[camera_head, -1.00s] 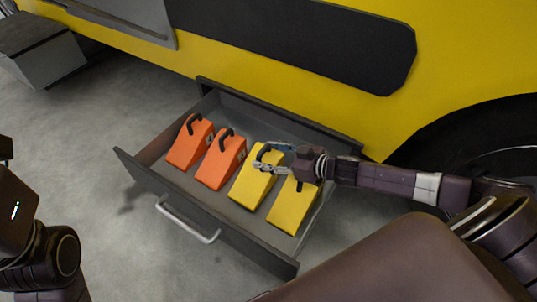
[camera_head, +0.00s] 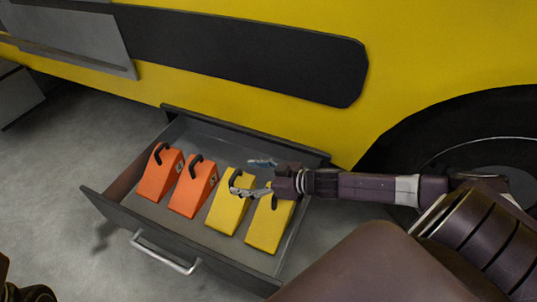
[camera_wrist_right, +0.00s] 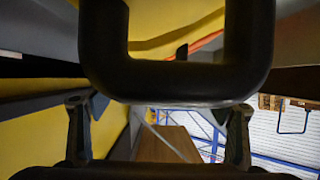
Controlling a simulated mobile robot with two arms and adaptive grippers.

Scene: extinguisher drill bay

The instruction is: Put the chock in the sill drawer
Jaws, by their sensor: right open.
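The grey sill drawer (camera_head: 120,214) is pulled open below the yellow vehicle side. Two orange chocks (camera_head: 160,180) (camera_head: 193,193) and two yellow chocks (camera_head: 229,212) (camera_head: 266,228) lie in it side by side, with black handles. My right gripper (camera_head: 250,176) is open above the yellow chocks, its fingers pointing left near the handle of the left yellow one. The hand hides the top of the right yellow chock. In the right wrist view a black handle (camera_wrist_right: 180,80) fills the space just ahead of the open fingers (camera_wrist_right: 158,120).
The drawer's front handle (camera_head: 165,253) juts out over the grey floor. The yellow vehicle side (camera_head: 300,130) rises right behind the drawer, with a dark wheel (camera_head: 440,135) at the right. Floor to the left is clear.

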